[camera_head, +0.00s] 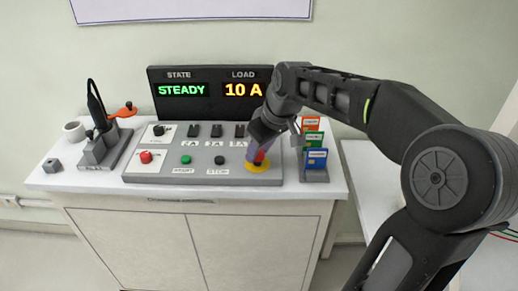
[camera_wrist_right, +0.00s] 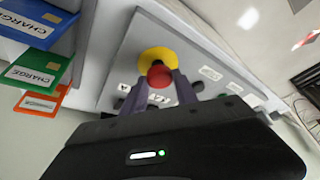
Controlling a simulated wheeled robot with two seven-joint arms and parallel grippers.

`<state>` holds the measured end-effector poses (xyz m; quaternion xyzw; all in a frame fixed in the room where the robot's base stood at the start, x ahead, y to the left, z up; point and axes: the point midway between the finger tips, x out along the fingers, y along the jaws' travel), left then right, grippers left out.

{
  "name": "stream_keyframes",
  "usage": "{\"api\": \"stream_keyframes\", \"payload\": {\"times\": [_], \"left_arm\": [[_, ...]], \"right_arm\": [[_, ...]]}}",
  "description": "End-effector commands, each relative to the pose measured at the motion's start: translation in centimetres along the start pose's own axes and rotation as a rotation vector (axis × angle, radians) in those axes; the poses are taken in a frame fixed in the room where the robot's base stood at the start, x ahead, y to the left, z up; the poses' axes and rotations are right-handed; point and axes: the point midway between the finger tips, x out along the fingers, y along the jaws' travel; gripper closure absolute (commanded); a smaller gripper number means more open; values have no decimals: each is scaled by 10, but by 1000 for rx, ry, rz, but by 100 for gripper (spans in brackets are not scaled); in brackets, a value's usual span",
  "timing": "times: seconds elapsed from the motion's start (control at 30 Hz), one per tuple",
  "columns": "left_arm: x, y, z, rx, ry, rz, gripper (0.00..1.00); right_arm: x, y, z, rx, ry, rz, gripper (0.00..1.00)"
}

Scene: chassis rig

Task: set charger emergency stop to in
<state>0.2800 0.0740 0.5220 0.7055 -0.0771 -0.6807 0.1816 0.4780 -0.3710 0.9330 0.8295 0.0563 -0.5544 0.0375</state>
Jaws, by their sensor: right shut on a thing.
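The charger emergency stop is a red mushroom button (camera_head: 260,158) on a yellow round base (camera_head: 262,167), at the right end of the grey control panel (camera_head: 205,172). My right gripper (camera_head: 262,150) reaches down to it from the upper right and is shut on the red button. In the right wrist view the red button (camera_wrist_right: 160,75) sits between the two fingertips, in front of the yellow base (camera_wrist_right: 158,56). The fingers hide part of the button, and I cannot tell how far it is pressed in. My left gripper is not in view.
The panel also has black switches (camera_head: 216,131), a green button (camera_head: 185,160), a black button (camera_head: 220,160) and a red knob (camera_head: 146,157). A display (camera_head: 210,90) reads STEADY and 10 A. A card rack (camera_head: 314,174) stands close right of my gripper. A charger dock (camera_head: 100,150) stands left.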

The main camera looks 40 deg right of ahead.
Motion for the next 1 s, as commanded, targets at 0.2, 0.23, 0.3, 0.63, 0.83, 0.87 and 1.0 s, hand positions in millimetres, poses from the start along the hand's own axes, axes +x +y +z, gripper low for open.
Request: {"api": "stream_keyframes", "payload": {"times": [0.2, 0.23, 0.3, 0.63, 0.83, 0.87, 1.0], "left_arm": [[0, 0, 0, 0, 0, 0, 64], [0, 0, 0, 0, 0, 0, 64], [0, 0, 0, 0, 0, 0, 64], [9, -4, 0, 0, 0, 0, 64], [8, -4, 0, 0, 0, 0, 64], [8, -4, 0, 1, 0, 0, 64], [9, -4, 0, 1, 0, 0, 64]], "right_arm": [[0, 0, 0, 0, 0, 0, 100], [0, 0, 0, 0, 0, 0, 100], [0, 0, 0, 0, 0, 0, 100], [11, 0, 5, 0, 0, 0, 100], [12, 0, 5, 0, -1, 0, 100], [12, 0, 5, 0, -2, -1, 100], [13, 0, 6, 0, -3, -1, 58]]}}
